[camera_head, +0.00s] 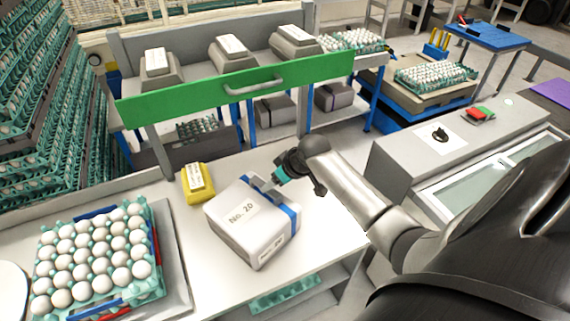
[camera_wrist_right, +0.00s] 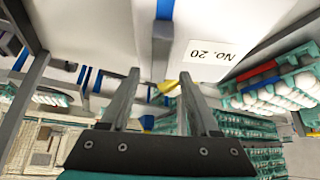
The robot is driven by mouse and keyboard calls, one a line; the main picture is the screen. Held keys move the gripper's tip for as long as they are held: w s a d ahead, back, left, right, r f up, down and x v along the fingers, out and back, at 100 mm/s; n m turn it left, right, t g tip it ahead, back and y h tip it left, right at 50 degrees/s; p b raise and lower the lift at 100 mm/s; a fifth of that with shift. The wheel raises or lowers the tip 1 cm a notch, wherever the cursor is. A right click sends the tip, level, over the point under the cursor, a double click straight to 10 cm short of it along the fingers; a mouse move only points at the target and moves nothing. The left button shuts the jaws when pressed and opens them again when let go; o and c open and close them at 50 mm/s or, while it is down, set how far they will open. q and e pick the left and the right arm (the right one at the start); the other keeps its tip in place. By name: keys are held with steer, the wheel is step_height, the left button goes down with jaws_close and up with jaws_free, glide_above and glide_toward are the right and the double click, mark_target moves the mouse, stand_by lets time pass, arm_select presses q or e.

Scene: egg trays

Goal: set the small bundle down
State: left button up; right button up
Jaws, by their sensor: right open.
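A white box-shaped bundle (camera_head: 232,236) with a "No. 20" label and a blue strap sits on the white table. Its label side also shows at the top of the right wrist view (camera_wrist_right: 238,22). A smaller yellow bundle (camera_head: 187,196) with a white label lies behind it to the left; a bit of yellow (camera_wrist_right: 168,86) shows between my fingers in the wrist view. My right gripper (camera_head: 260,183) is at the white bundle's upper back edge, near the strap. Its fingers (camera_wrist_right: 160,76) are open with a gap between them. I cannot tell whether they touch the bundle. My left gripper is not in view.
A tray of white eggs (camera_head: 92,262) stands at the left of the table. A green panel with a handle (camera_head: 235,90) fronts a shelf of grey labelled bundles (camera_head: 233,55) behind. A grey machine (camera_head: 425,155) stands right. The table around the white bundle has some bare surface.

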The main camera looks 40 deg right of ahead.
steer(key=v, duration=0.8)
steer(key=shift+p, duration=0.4)
steer(key=shift+s+a, duration=0.1)
